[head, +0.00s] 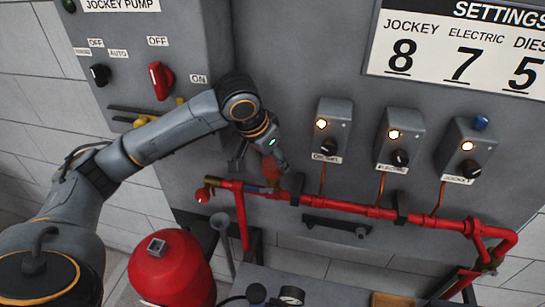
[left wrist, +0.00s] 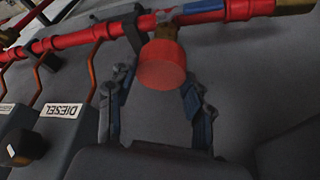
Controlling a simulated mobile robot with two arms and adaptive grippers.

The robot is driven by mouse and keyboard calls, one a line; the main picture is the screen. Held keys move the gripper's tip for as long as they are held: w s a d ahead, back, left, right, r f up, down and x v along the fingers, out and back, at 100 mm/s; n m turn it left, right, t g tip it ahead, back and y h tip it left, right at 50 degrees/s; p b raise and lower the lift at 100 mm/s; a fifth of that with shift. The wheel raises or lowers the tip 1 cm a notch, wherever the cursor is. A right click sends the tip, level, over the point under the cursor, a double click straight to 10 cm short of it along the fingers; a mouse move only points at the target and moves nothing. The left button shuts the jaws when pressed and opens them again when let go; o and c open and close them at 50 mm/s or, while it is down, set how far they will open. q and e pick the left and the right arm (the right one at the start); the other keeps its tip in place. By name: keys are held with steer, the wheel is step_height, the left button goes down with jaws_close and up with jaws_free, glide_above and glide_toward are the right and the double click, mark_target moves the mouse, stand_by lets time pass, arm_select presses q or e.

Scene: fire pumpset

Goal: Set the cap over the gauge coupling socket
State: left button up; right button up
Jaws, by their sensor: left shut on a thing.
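A red round cap (head: 271,166) sits between the fingers of my left gripper (head: 268,164), which is shut on it. In the left wrist view the cap (left wrist: 160,66) shows its flat face to the camera, between the tips of the left gripper (left wrist: 155,82). A brass fitting (left wrist: 166,32) on the red pipe shows just behind the cap; I take it for the gauge coupling socket. In the head view this brass fitting (head: 271,184) is just below the cap. The cap hides part of it, so I cannot tell whether they touch. My right gripper is not in view.
The red pipe (head: 340,206) runs across the grey cabinet front, held by dark brackets. A blue-handled valve (head: 248,187) lies beside the fitting. Switch boxes (head: 332,130) stand above. A red tank (head: 172,268) and a tabletop (head: 340,290) with a gauge (head: 291,296) are below.

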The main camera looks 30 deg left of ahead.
arm_select(q)
steer(key=shift+f, duration=0.7)
stand_by(0.3)
steer(key=o, duration=1.3)
steer(key=v, duration=1.2)
steer(key=shift+f, duration=0.1)
